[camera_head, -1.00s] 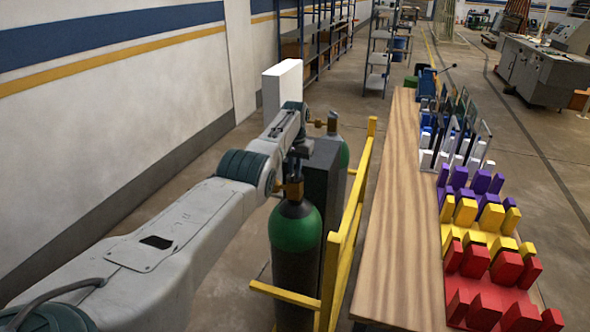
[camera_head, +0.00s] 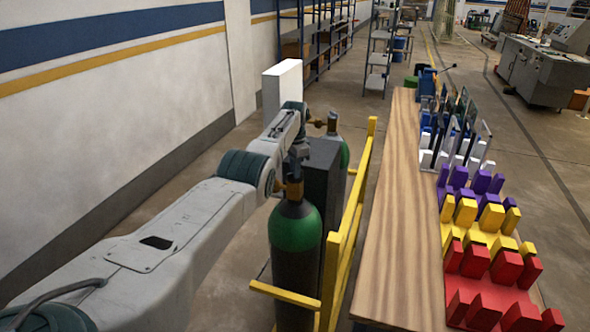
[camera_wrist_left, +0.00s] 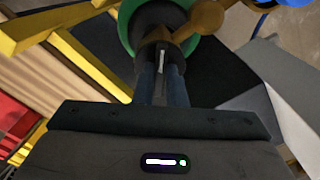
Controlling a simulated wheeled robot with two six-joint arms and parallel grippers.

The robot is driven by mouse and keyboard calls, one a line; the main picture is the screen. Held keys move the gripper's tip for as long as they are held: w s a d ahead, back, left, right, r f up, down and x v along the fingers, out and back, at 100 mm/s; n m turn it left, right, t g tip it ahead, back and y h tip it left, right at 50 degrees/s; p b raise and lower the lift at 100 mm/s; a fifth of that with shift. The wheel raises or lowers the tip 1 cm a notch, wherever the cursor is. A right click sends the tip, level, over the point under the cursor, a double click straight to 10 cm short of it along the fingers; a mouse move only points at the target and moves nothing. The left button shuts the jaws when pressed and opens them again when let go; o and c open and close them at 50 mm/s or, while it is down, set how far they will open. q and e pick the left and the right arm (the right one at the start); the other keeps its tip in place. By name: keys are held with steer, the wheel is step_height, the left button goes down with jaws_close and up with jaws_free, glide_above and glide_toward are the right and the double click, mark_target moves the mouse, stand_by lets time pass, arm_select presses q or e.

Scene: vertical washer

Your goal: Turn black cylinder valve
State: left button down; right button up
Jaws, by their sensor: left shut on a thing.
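The near gas cylinder (camera_head: 294,230) has a green shoulder and a dark body, and it stands upright. Its brass valve body (camera_head: 292,189) sits on top. My left gripper (camera_head: 295,170) is at the top of this valve, reached from the left, and is shut on the dark valve knob. In the left wrist view the two fingers (camera_wrist_left: 162,75) are close together against the black valve knob (camera_wrist_left: 158,38), with the green shoulder (camera_wrist_left: 126,25) behind. The fingers hide part of the knob. My right gripper is not in view.
A second green cylinder (camera_head: 343,152) stands behind, beside a dark box (camera_head: 321,175). A yellow rail (camera_head: 345,245) runs along the right of the cylinders. A wooden table (camera_head: 400,230) holds coloured blocks. The white wall is at left.

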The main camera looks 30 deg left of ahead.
arm_select(q)
steer(key=shift+w+r, duration=0.1)
steer(key=shift+r, duration=0.05)
stand_by(0.4)
steer(key=c, duration=1.5)
jaws_free()
step_height(320, 180, up, 11)
steer(key=b, duration=0.3)
steer(key=shift+f, duration=0.25)
